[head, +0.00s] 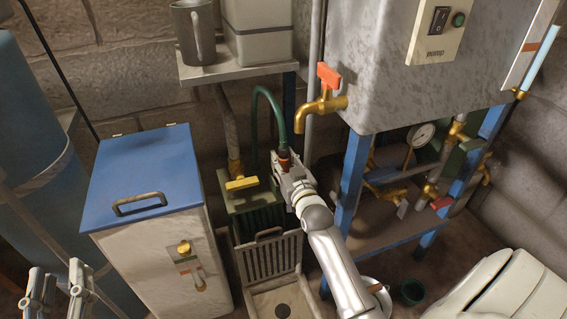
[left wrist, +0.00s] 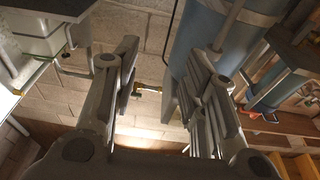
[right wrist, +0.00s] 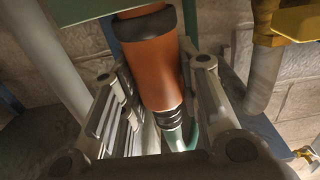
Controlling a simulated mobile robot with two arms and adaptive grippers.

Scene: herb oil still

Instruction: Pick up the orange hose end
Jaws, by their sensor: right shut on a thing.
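The orange hose end (head: 284,155) sits on a green hose (head: 265,92) that arches behind it. In the right wrist view the orange sleeve (right wrist: 152,62), with a dark collar, lies between the fingers of my right gripper (right wrist: 165,75). My right gripper (head: 289,168) is shut on it above the dark green box. How the hose end meets what is behind it is hidden. My left gripper (head: 58,283) is low at the left, its fingers apart and empty; it also looks open in the left wrist view (left wrist: 167,60).
A blue-lidded cabinet (head: 145,172) stands left of my right gripper. A brass tap with an orange handle (head: 329,76) projects from the grey tank (head: 385,70) just above right. A yellow-handled valve (head: 241,183) is close by on the left. A slatted crate (head: 268,262) stands below.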

